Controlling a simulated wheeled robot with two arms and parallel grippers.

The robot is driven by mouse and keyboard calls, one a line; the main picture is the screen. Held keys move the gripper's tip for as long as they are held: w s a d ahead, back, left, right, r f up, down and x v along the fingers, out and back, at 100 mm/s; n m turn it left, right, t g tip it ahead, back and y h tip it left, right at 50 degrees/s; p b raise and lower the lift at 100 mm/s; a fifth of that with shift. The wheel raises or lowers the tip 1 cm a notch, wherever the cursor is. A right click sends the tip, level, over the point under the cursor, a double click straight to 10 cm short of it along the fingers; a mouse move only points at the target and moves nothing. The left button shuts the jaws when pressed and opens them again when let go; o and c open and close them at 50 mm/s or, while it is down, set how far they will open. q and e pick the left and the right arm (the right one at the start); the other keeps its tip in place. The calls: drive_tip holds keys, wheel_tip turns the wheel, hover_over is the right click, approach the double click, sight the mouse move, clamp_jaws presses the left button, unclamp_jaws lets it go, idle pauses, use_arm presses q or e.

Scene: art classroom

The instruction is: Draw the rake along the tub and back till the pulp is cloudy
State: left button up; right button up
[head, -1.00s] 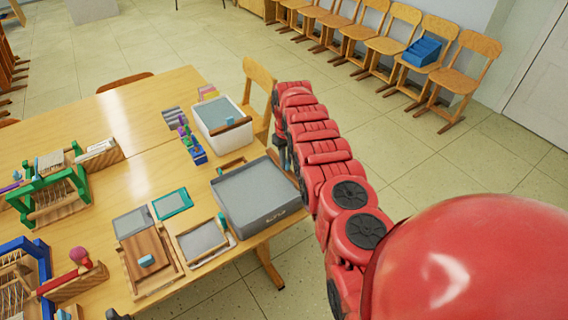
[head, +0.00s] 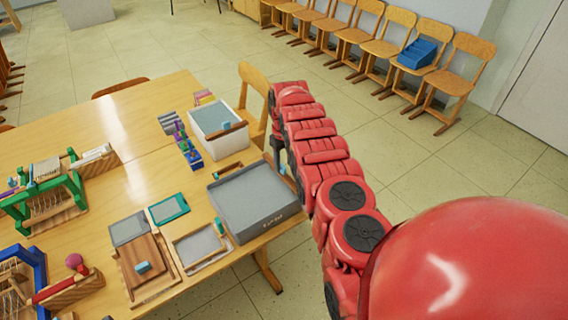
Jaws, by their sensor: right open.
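A white tub (head: 228,146) filled with grey pulp (head: 214,113) stands near the table's far right edge. A wooden bar (head: 226,132), which may be the rake, lies across its near side, with a small blue piece beside it. A larger grey tub (head: 268,222) with a flat grey surface inside stands nearer to me. My right gripper (head: 277,160) is open at the end of the red arm, to the right of the white tub and beside the grey tub's far right corner. It appears empty and is small and partly hidden by the arm. My left gripper is out of view.
On the table (head: 110,180), a blue rack (head: 190,155), a teal-framed screen (head: 170,208), a wooden press board (head: 142,262) and a framed screen (head: 201,245) lie left of the tubs. Green and blue looms stand farther left. A chair (head: 255,90) stands close behind the white tub.

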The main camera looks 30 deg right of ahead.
wheel_tip(320, 180, up, 17)
drive_tip(key=b, duration=0.2)
drive_tip(key=shift+f+b, duration=0.2)
drive_tip(key=shift+b, duration=0.15)
drive_tip(key=shift+s, duration=0.1)
